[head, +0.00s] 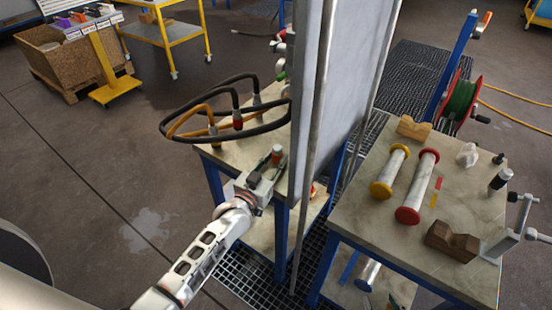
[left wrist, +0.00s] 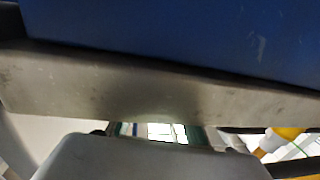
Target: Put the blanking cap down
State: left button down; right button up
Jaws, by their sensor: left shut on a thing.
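My left gripper (head: 268,165) is over the front part of the left workbench (head: 232,160), beside the tall grey panel. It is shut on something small. In the left wrist view a grey rounded part (left wrist: 150,160), likely my gripper, fills the bottom, and the held thing is hidden. My right gripper does not show.
A tall grey panel (head: 345,80) stands close right of my gripper. Black and yellow hoses (head: 235,110) loop over the left bench. The right bench (head: 370,225) holds a yellow-ended spool (head: 391,170), a red-ended spool (head: 418,187) and brown blocks (head: 452,240). A blue surface (left wrist: 180,30) crosses the wrist view.

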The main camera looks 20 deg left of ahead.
pick_arm(q)
jog(key=c, duration=1.7)
grip_release()
jog(key=shift+f, duration=0.1)
jog(key=shift+r, duration=0.25)
jog(key=v, duration=1.2)
jog(key=s+f+g, duration=0.2)
jog(key=s+f, duration=0.2)
jog(key=s, duration=0.2)
jog(key=s+f+m+g, duration=0.1)
jog(key=s+f+g, duration=0.1)
jog(key=s+f, duration=0.3)
jog(key=s+f+m+g+y, duration=0.1)
jog(key=s+f+g, duration=0.1)
jog(key=s+f, duration=0.3)
jog(key=shift+s+a+g+p, duration=0.2)
jog(key=shift+s, duration=0.65)
jog(key=shift+s+a+g+p, duration=0.2)
jog(key=shift+s, duration=0.7)
